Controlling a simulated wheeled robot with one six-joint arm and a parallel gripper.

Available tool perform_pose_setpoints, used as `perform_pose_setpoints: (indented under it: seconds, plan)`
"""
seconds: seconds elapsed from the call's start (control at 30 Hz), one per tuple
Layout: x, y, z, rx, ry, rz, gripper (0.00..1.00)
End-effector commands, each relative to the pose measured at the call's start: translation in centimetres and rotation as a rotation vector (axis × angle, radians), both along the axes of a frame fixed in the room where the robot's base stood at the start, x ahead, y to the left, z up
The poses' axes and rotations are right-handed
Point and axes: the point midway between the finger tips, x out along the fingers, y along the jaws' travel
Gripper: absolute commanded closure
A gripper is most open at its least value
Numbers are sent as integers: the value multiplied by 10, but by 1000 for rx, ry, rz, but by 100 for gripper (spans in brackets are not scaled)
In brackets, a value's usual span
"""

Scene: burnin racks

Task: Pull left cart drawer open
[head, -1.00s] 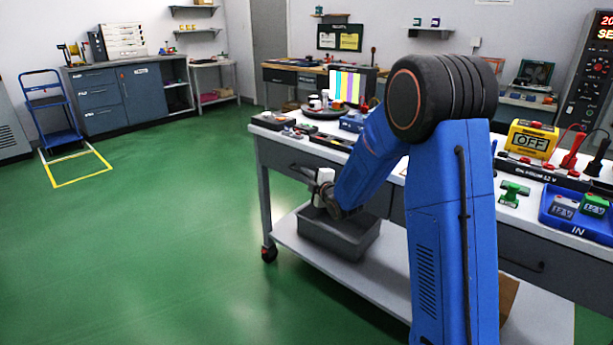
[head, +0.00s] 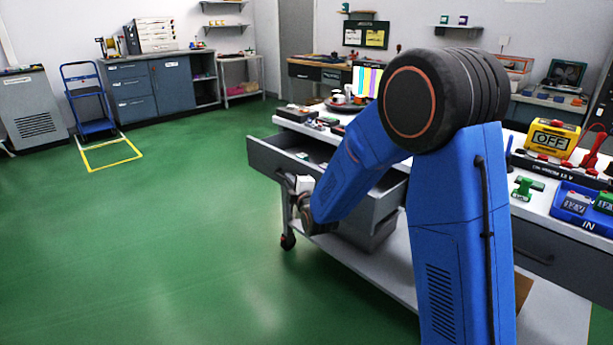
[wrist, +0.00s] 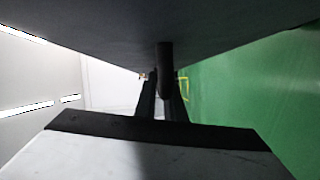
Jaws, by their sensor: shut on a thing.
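The left cart drawer (head: 262,160) is pulled out from the cart and stands open, with its grey front toward the floor side and small items inside. My gripper (head: 303,186) is at the drawer front, shut on the drawer handle. In the wrist view the dark handle (wrist: 166,70) lies between the fingers (wrist: 160,98), under the drawer's dark front (wrist: 120,25). My arm hides part of the drawer and the cart top in the head view.
Green floor (head: 150,235) at left is clear. A blue trolley (head: 90,100) stands at the far left.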

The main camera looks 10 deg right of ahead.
Motion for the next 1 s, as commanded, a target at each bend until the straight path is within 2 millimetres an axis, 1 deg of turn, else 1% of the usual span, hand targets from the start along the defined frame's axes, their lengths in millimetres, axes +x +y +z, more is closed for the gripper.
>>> perform_pose_setpoints:
  seconds: [0.03, 0.1, 0.3, 0.4, 0.63, 1.0]
  plan:
    - [-9, 14, -1, 1, 3, 6, 100]
    - [-20, 27, -1, 0, 2, 5, 100]
    - [-44, 60, -1, 0, 2, 3, 100]
    - [-52, 72, -1, 0, 2, 3, 100]
    - [-64, 86, -1, 0, 2, 0, 100]
    - [-66, 89, -1, -1, 2, -1, 100]
